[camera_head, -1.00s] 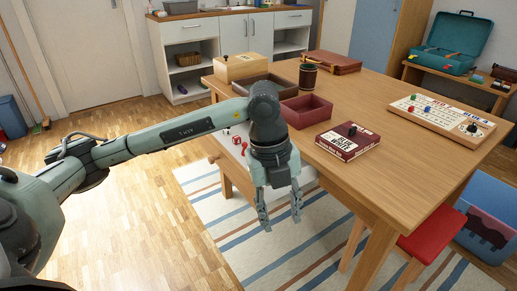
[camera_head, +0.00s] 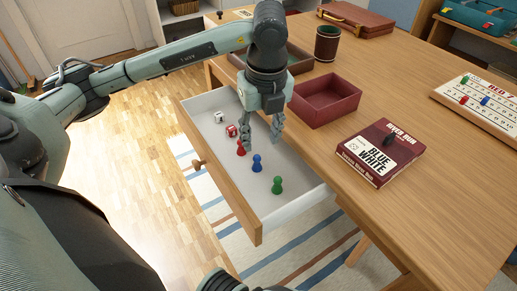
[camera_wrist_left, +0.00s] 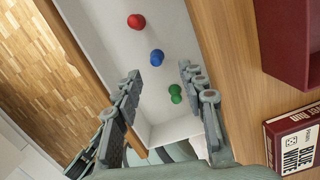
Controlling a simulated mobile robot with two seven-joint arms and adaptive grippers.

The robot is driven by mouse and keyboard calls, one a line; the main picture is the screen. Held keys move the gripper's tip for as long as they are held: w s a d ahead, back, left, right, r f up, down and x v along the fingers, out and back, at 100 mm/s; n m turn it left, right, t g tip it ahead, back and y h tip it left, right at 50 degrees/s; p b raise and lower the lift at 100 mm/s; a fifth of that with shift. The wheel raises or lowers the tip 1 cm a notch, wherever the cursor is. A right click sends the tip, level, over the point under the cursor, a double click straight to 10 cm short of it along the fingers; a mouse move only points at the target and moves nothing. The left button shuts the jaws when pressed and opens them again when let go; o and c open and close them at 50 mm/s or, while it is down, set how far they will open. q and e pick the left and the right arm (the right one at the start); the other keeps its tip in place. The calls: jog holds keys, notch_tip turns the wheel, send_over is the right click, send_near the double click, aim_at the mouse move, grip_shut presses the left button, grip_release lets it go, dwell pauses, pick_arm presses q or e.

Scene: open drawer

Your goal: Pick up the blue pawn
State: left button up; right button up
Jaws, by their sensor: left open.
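The blue pawn (camera_head: 257,163) stands upright in the open white drawer (camera_head: 287,208), between the red pawn (camera_head: 241,147) and the green pawn (camera_head: 277,186). My left gripper (camera_head: 262,146) points down over the drawer, open and empty, close to the blue pawn. In the left wrist view the blue pawn (camera_wrist_left: 156,57) shows between the two spread fingertips (camera_wrist_left: 158,63), below them in the drawer. The red pawn (camera_wrist_left: 136,21) and green pawn (camera_wrist_left: 175,94) lie in line with it.
A red-and-white die (camera_head: 231,131) and a white die (camera_head: 219,117) lie farther along the drawer. The table edge runs beside it. On the table are a game box (camera_head: 380,152), an open maroon tray (camera_head: 325,100), a dark cup (camera_head: 327,43) and a game board (camera_head: 485,102).

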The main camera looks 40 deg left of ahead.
aim_at(257, 156)
pick_arm(q)
jog(key=f, duration=0.5)
jog(key=a+f, duration=0.1)
jog(key=f, duration=0.1)
jog(key=shift+f, duration=0.3)
jog(key=shift+c, duration=0.6)
jog(key=c, duration=0.7)
